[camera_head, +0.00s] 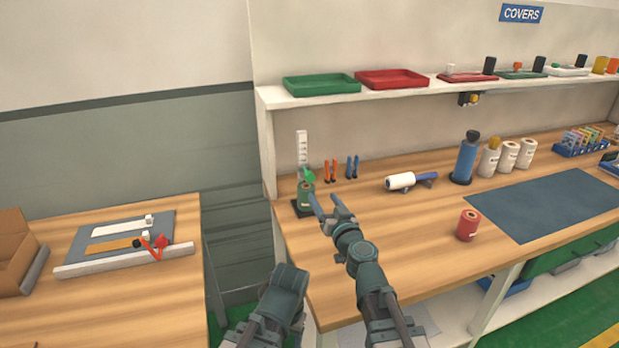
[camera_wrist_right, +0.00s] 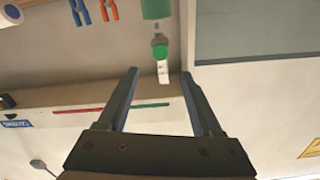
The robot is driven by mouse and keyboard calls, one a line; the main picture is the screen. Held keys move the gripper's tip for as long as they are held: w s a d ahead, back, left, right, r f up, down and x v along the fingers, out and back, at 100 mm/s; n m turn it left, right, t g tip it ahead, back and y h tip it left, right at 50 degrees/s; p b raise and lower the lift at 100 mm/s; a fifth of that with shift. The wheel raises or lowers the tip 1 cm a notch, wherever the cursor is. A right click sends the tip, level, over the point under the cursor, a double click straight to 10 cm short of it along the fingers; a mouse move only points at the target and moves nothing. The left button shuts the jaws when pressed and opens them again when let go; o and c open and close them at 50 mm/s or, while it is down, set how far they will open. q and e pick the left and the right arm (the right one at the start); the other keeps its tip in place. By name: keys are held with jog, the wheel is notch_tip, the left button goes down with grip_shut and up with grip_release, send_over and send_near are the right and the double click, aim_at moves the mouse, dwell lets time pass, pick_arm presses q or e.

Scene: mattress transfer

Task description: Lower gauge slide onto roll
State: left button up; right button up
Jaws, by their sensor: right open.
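A green roll (camera_head: 305,195) stands on a dark base near the left end of the workbench; it also shows at the top edge of the right wrist view (camera_wrist_right: 156,9). The gauge is a white upright scale (camera_head: 302,148) behind the roll, with a green slide (camera_head: 309,175) close above the roll's top. I cannot tell whether slide and roll touch. The green slide shows in the right wrist view (camera_wrist_right: 159,52), beyond my fingertips. My right gripper (camera_head: 330,203) is open and empty, just right of the roll. My left gripper's fingers are not visible.
Orange pliers (camera_head: 330,171) and blue pliers (camera_head: 352,167) stand behind. A white roller (camera_head: 401,181), blue bottle (camera_head: 466,159) and red roll (camera_head: 468,225) are to the right. A shelf (camera_head: 375,97) with trays hangs above. A second table (camera_head: 110,305) lies left across a gap.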

aim_at(310, 179)
jog(key=x, duration=1.2)
jog(key=shift+w+a, duration=0.15)
jog(key=shift+w, duration=0.2)
jog(key=shift+f, duration=0.1)
grip_shut()
jog(key=shift+s+a, duration=0.1)
dwell(0.5)
